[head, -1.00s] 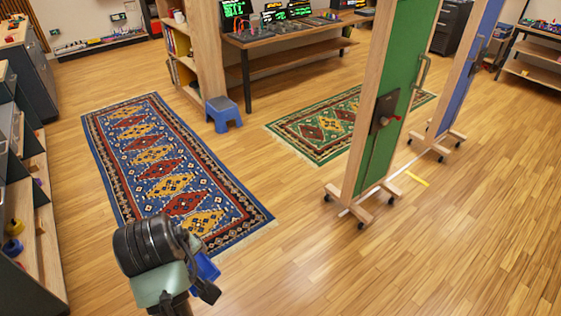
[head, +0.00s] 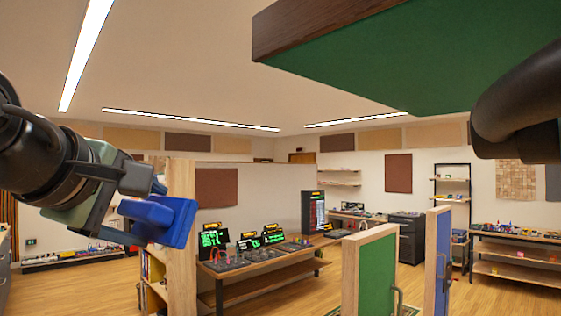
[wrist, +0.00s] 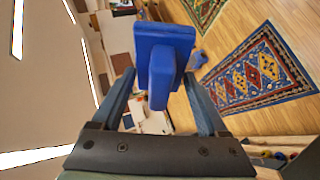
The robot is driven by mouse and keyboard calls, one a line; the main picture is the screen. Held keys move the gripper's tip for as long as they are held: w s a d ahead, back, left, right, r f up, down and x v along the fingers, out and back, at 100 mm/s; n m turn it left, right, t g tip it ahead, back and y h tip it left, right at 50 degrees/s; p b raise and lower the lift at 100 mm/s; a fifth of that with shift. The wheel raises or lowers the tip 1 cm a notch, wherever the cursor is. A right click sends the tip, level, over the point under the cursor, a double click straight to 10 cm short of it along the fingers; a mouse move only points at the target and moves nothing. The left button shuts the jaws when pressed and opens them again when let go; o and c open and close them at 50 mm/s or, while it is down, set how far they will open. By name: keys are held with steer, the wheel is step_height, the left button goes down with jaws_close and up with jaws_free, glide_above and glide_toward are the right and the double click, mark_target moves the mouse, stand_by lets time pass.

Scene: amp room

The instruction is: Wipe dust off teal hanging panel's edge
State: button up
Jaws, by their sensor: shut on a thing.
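A green-teal panel (head: 400,62) hangs overhead at the upper right of the head view, with a dark brown wooden edge (head: 300,22) facing me. I cannot make out dust on it. My gripper (wrist: 158,85) is shut on a blue wiping block (wrist: 165,38), gripping its handle between the fingers. In the head view my gripper (head: 140,200) is at the left, with the blue block (head: 170,220) at its tip. The block is well left of and lower in the picture than the panel, apart from it. The wrist view does not show the panel.
A wooden divider end (head: 181,240) stands behind the block. A bench with screens (head: 262,270) is beyond. A green door-like panel (head: 377,275) and a blue one (head: 439,262) stand at lower right. Patterned rugs (wrist: 260,68) lie on the floor. The air between block and panel looks clear.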

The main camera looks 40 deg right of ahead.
steer(key=s+d+r+h+p, duration=0.25)
steer(key=s+r, duration=0.35)
steer(key=r, duration=0.4)
steer(key=s+d+r+m+g+h+p, duration=0.1)
steer(key=s+d+r+h, duration=0.15)
steer(key=s+r, duration=0.6)
steer(key=s+d+r+h+p, duration=0.25)
steer(key=s+r, duration=0.25)
steer(key=r, duration=0.6)
steer(key=w+d, duration=0.1)
steer(key=d, duration=0.5)
steer(key=shift+y+b, duration=0.35)
steer(key=shift+y, duration=0.1)
steer(key=shift+w+d+f, duration=0.1)
steer(key=shift+w+d, duration=0.05)
steer(key=shift+d, duration=0.85)
